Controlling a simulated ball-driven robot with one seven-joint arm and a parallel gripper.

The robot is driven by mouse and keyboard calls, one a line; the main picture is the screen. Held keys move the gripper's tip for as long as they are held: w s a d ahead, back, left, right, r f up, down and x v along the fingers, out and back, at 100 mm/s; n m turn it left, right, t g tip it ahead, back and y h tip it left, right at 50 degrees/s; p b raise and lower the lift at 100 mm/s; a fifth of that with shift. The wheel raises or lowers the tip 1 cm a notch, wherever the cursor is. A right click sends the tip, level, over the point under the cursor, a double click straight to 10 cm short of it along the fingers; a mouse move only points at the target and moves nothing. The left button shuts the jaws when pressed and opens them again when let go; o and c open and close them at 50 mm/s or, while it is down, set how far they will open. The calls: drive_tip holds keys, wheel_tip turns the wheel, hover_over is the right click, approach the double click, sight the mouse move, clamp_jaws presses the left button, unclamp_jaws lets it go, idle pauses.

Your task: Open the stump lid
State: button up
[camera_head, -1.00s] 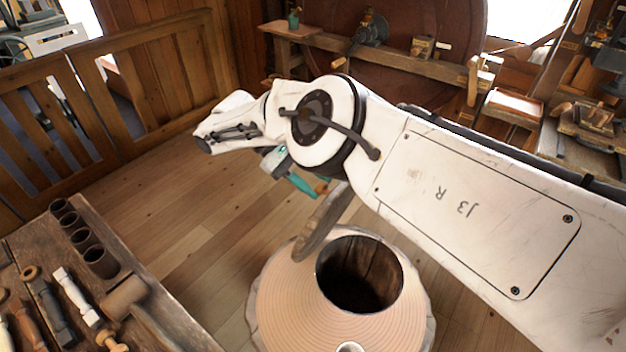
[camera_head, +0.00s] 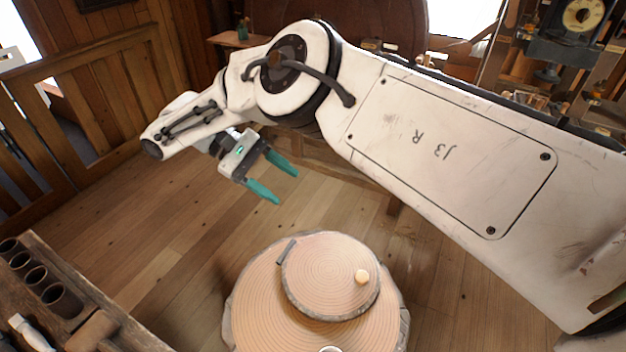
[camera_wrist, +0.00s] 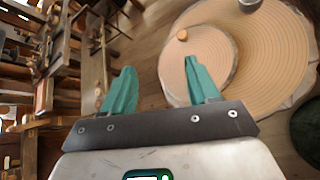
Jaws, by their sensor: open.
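The stump (camera_head: 250,305) stands on the floor, its pale ringed top facing up. Its round lid (camera_head: 325,255) lies flat over the opening, which is hidden. A small wooden knob (camera_head: 362,276) sits near the lid's right edge, and a dark hinge bar (camera_head: 286,252) is at its upper left. My gripper (camera_head: 287,186) is open and empty, with teal fingers, above and behind the stump, apart from the lid. In the wrist view my gripper (camera_wrist: 160,66) has one finger overlapping the lid (camera_wrist: 212,50) in the picture; the knob (camera_wrist: 182,35) shows beyond that fingertip.
A workbench with dark round holders (camera_head: 60,300) stands at lower left. A slatted wooden railing (camera_head: 100,120) runs along the left. A small metal cup (camera_wrist: 249,5) sits on the stump top. Wooden floor is open between bench and stump.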

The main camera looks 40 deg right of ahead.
drive_tip(key=s+a+r+b, duration=0.1)
drive_tip(key=s+r, duration=0.7)
drive_tip(key=s, duration=0.5)
drive_tip(key=shift+a+r+b, duration=0.15)
drive_tip(key=shift+r+b, duration=0.2)
drive_tip(key=shift+r, duration=0.05)
drive_tip(key=shift+f, duration=0.1)
